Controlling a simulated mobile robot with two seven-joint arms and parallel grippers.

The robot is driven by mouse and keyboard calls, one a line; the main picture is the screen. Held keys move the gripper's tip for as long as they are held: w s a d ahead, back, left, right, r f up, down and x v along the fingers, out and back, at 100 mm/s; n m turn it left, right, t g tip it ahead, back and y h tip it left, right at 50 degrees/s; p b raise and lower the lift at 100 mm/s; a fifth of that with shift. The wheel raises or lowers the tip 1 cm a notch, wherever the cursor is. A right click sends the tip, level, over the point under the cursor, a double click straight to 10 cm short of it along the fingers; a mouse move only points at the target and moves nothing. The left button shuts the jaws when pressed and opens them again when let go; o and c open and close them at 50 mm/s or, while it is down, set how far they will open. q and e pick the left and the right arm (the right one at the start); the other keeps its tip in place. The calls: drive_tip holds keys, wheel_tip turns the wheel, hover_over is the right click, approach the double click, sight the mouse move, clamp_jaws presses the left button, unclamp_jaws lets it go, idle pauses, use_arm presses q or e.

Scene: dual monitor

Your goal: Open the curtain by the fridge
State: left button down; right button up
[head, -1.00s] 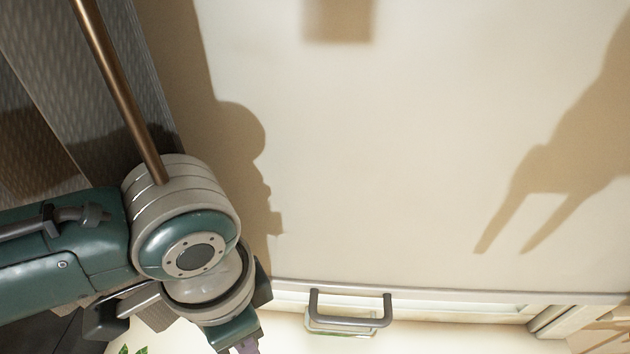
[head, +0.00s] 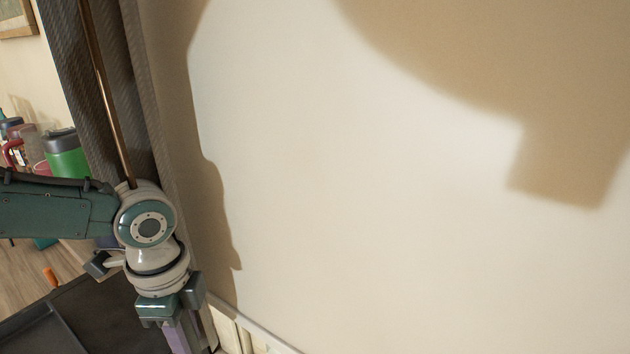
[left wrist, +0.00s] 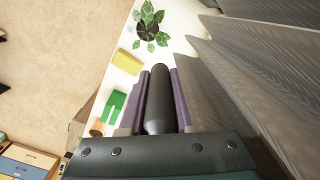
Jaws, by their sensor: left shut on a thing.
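The grey patterned curtain (head: 68,60) hangs in folds at the left of the head view. It also fills the right side of the left wrist view (left wrist: 250,75). A thin bronze rod (head: 103,85) runs down in front of it and passes behind my left wrist. My left gripper (head: 184,340) points down beside the large cream surface (head: 330,220); I cannot tell if this is the fridge. In the left wrist view my left gripper (left wrist: 158,88) has its purple fingers shut on a dark rod end (left wrist: 160,105). My right gripper is out of view.
Left of the curtain, a green container (head: 66,155) and other vessels stand on a surface. A black counter or tray (head: 85,310) lies below my left arm. The left wrist view shows a potted plant (left wrist: 150,25), a yellow block (left wrist: 126,62) and a green item (left wrist: 112,107) below.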

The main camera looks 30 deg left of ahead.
use_arm(q)
drive_tip(key=shift+a, duration=0.15)
drive_tip(key=c, duration=0.6)
unclamp_jaws()
wheel_tip(320, 180, up, 10)
drive_tip(key=shift+f+b, duration=0.1)
drive_tip(key=shift+b, duration=0.45)
